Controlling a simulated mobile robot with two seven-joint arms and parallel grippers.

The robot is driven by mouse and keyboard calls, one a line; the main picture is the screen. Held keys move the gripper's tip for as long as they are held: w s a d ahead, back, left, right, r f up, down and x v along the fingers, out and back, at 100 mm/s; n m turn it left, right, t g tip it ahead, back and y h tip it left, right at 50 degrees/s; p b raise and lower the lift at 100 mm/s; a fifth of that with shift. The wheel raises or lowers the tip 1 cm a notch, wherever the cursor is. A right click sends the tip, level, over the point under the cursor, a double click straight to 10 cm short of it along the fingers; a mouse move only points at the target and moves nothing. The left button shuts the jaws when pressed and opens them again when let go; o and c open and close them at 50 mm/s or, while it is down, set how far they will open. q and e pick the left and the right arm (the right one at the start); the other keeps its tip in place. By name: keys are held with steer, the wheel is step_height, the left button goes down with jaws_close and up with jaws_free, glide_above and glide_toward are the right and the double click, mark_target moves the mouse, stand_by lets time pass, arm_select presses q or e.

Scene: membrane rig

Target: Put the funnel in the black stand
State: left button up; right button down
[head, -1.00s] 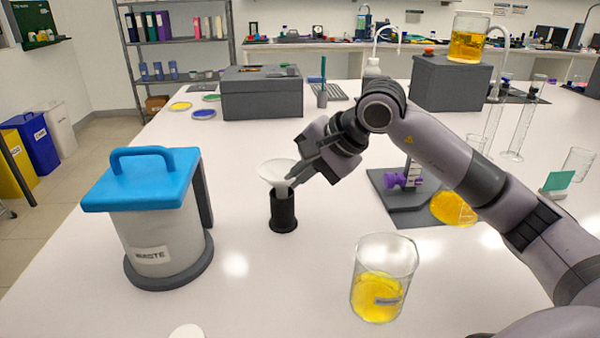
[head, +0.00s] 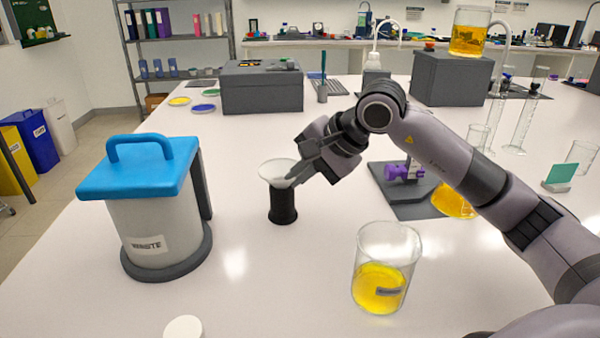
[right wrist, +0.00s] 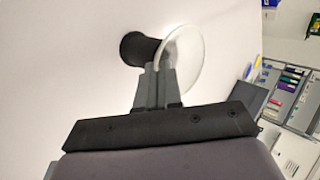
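The white translucent funnel (head: 276,170) sits with its cone at the top of the black stand (head: 283,205), a dark upright holder on the white bench. Its stem is hidden, apparently inside the stand. My right gripper (head: 292,180) is at the right side of the cone. In the right wrist view my right gripper (right wrist: 157,72) has its fingers close together on the wall of the funnel (right wrist: 185,62), with the black stand (right wrist: 138,48) behind. My left gripper is in no view.
A blue-lidded waste bin (head: 150,225) stands left of the stand. A beaker of yellow liquid (head: 380,285) is at front right. A grey base with a purple clamp (head: 404,172) is to the right, under my arm. A grey box (head: 262,92) stands behind.

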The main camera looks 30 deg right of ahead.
steer(key=c, duration=1.2)
jaws_free()
steer(key=v, duration=0.7)
steer(key=shift+s, duration=0.1)
